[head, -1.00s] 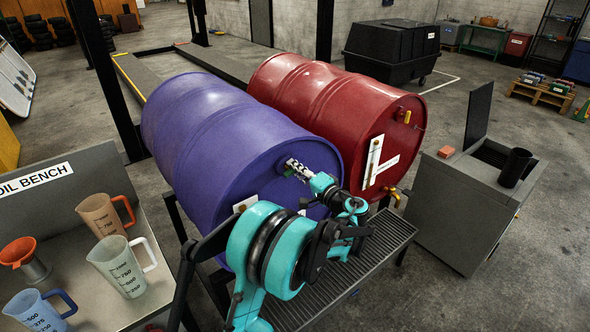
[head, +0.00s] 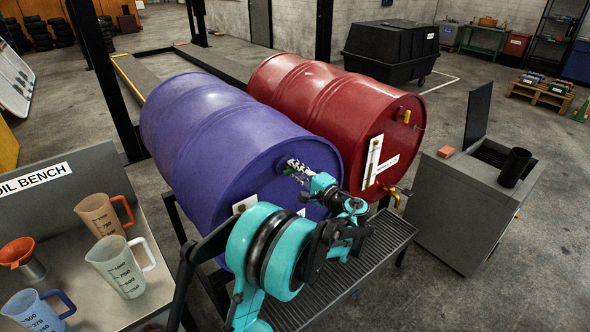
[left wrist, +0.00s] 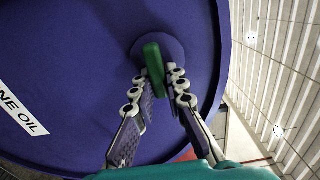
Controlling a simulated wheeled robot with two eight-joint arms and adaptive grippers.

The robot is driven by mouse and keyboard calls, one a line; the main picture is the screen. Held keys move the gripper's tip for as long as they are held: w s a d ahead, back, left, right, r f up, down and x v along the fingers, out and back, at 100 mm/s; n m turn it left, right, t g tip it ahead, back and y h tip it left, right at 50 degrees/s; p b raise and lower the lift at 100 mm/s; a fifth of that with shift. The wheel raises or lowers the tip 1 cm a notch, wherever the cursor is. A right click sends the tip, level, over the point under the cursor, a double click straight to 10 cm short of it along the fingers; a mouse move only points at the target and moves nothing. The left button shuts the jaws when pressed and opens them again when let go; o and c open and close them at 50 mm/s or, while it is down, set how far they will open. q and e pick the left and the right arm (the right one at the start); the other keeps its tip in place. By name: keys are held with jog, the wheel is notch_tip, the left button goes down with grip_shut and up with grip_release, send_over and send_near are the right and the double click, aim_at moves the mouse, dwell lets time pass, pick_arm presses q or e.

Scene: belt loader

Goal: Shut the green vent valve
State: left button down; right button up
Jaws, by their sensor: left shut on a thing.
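The purple drum (head: 225,130) lies on its side on a stand, its round end facing me. The green vent valve (left wrist: 153,66) sits on a round purple boss high on that end. Its handle shows in the left wrist view as a green bar, slightly tilted. My left gripper (left wrist: 157,78) is shut on the handle, one finger on each side. In the head view my left gripper (head: 297,169) reaches the upper right of the drum end, and its fingers hide most of the valve. My right gripper is not in view.
A red drum (head: 330,115) lies close beside the purple one, with a yellow tap (head: 394,196) low on its end. A grated tray (head: 388,232) runs below the drums. The oil bench (head: 165,283) with jugs is at left, a grey cabinet (head: 470,205) at right.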

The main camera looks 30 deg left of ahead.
pick_arm(q)
jog(key=c, duration=1.5)
grip_release()
jog(key=shift+c, duration=0.2)
jog(key=v, duration=1.2)
jog(key=shift+f, duration=0.1)
